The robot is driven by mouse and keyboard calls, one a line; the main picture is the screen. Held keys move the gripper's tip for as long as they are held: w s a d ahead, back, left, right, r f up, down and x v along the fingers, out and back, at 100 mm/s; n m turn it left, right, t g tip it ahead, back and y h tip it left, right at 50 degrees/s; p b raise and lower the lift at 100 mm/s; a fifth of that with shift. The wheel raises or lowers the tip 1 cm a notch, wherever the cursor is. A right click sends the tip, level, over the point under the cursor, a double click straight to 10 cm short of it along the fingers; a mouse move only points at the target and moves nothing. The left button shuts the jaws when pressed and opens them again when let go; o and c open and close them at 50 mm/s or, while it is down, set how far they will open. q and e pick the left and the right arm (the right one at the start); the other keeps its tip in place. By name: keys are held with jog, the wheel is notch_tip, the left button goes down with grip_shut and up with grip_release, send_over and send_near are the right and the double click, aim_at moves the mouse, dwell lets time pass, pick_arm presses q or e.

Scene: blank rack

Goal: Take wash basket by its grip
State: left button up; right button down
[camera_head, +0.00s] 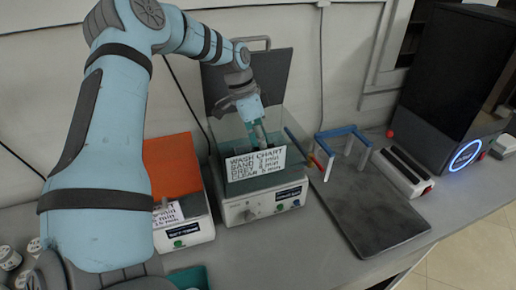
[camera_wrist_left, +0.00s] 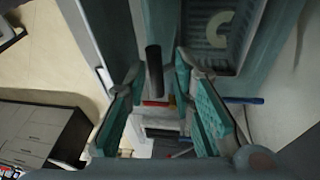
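The wash bath (camera_head: 262,207) is a pale box with its dark lid (camera_head: 250,78) raised. A white wash chart card (camera_head: 256,163) stands at its front and hides part of the inside. My left gripper (camera_head: 258,138) reaches down over the bath, just behind the card. In the left wrist view its two teal-padded fingers (camera_wrist_left: 162,108) stand apart, so it is open. A dark upright bar (camera_wrist_left: 153,70) shows between the fingers and looks like the basket's grip; whether it touches a finger I cannot tell. The basket itself is not clearly seen. My right gripper is not in view.
Left of the bath is a white device with an orange lid (camera_head: 173,165). Right of it lie a dark board (camera_head: 370,210), a blue-topped frame (camera_head: 342,132), a white slotted unit (camera_head: 402,172) and a tall black machine (camera_head: 455,80). The bench front is fairly clear.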

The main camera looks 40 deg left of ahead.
pick_arm(q)
jog(key=shift+s+r, duration=0.1)
jog(key=shift+s, duration=0.1)
jog(key=shift+c, duration=0.8)
grip_shut()
